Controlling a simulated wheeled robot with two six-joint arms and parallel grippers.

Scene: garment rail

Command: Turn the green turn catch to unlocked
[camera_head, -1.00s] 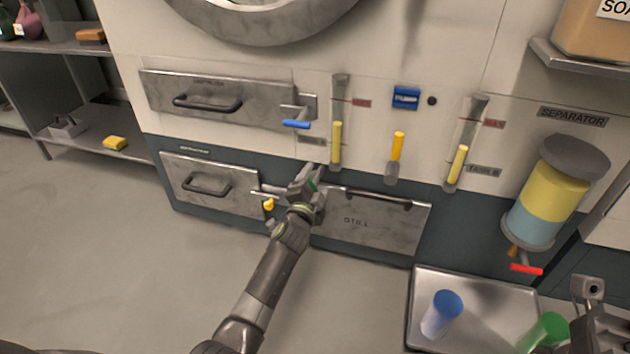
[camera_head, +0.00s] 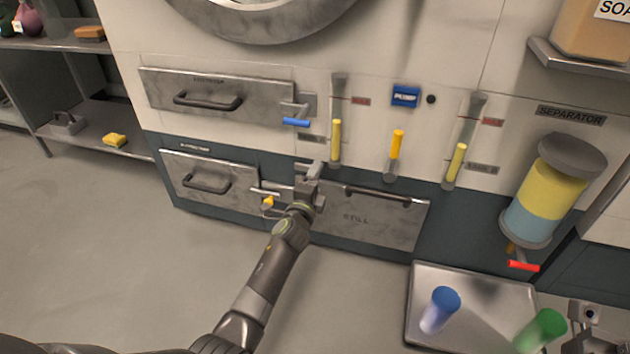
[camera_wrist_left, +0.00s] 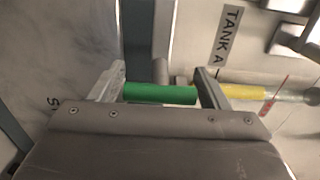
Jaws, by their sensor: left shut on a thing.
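The green turn catch (camera_wrist_left: 160,93) shows in the left wrist view as a green bar lying crosswise between my two fingers. My left gripper (camera_wrist_left: 162,88) is shut on it, with a finger at each end of the bar. In the head view my left gripper (camera_head: 312,178) is at the upper left corner of the STILL panel (camera_head: 370,220) and hides the green catch. Part of my right arm is at the lower right edge of the head view; its fingertips cannot be made out.
A yellow catch (camera_head: 268,202) is close left of my left gripper, by the lower drawer (camera_head: 210,180). A blue catch (camera_head: 296,122) and yellow sight tube (camera_head: 336,140) are above. A tray (camera_head: 475,285) with blue and green cups stands at right.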

